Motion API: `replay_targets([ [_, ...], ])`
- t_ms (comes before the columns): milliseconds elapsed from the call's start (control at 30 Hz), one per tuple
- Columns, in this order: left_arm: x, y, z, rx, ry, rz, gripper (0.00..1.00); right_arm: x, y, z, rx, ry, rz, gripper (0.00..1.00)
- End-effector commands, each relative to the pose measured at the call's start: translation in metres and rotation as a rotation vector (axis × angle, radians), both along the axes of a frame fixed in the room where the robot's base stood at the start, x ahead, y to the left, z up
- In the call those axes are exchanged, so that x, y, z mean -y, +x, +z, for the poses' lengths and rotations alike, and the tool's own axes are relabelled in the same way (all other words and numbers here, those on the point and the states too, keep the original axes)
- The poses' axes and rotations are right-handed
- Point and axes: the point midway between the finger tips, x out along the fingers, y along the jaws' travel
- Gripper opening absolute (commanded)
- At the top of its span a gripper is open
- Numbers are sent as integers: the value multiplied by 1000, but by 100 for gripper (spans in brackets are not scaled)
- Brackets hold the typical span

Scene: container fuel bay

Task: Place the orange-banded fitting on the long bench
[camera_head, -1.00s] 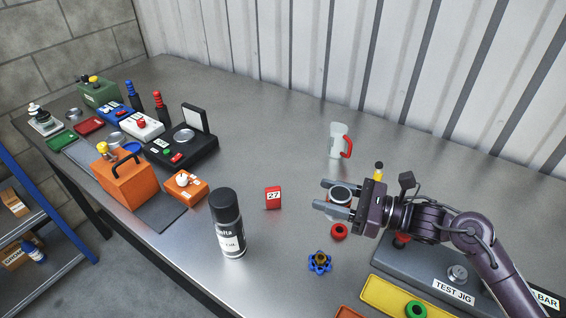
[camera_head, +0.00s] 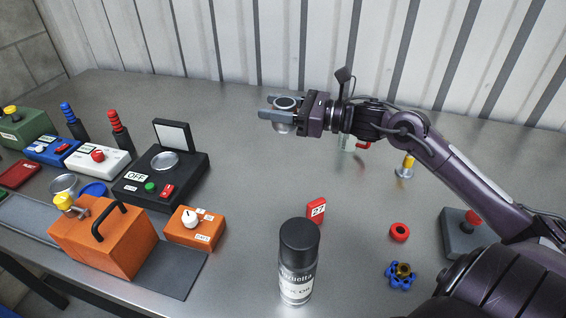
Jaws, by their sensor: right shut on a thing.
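My right gripper (camera_head: 270,119) is shut on a short silvery round fitting (camera_head: 284,128), with one finger on each side of it. The fitting appears upright, its round rim on top. No orange band can be made out on it, and the fingers hide part of its side. It is held above the back middle of the long metal bench (camera_head: 235,245), and appears clear of the surface. My left gripper is not in view.
A black-capped can (camera_head: 299,262) and a red number block (camera_head: 316,210) stand in front. An orange box (camera_head: 105,240) and black device (camera_head: 160,185) are at left. A red ring (camera_head: 400,232) and blue knob (camera_head: 400,275) lie right. Bare bench lies below the gripper.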

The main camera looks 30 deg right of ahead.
Motion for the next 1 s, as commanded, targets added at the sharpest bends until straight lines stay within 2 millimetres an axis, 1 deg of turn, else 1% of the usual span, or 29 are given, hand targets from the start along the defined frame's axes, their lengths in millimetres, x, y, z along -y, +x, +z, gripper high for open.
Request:
replay_targets([
  [33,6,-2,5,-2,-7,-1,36,0,0,-13,-4,6,-1,19],
  [100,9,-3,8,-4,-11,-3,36,0,0,-31,-3,5,-2,19],
  [200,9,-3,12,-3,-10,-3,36,0,0,-58,-2,5,-2,19],
  [300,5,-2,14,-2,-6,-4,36,0,0,-81,1,3,-2,19],
  [400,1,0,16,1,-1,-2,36,0,0,-97,2,2,-1,19],
  [567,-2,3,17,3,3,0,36,0,0,-110,4,0,0,19],
  [800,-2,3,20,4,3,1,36,0,0,-144,1,2,-1,19],
  [900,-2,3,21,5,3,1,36,-1,0,-150,3,-1,1,19],
  [1000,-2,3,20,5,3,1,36,-1,0,-151,3,-1,1,19],
])
